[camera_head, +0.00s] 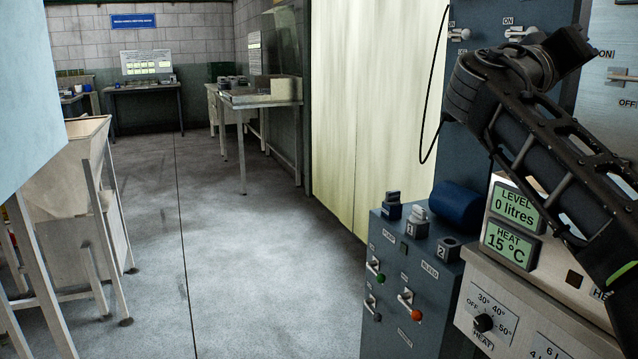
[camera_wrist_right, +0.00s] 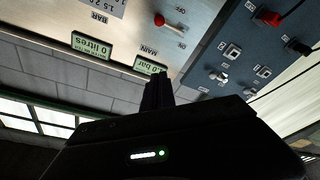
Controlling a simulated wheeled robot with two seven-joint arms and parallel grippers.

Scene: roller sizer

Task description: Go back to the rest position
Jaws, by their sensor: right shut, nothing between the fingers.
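My right arm (camera_head: 555,140) comes in from the lower right in the head view, raised in front of the control panels. It bends at the upper left, and a dark end part points to the upper right; the fingers cannot be made out there. In the right wrist view my right gripper (camera_wrist_right: 158,92) shows as two dark fingers close together, shut and empty, pointing toward a panel with switches and green displays. My left gripper and arm are not in the head view.
Close to my right arm stand a pale control box (camera_head: 530,300) with level and heat displays, a blue-grey switch box (camera_head: 400,300) and a tall blue panel (camera_head: 455,160). A wooden bin on legs (camera_head: 70,185) stands at left. The middle floor (camera_head: 230,260) is clear.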

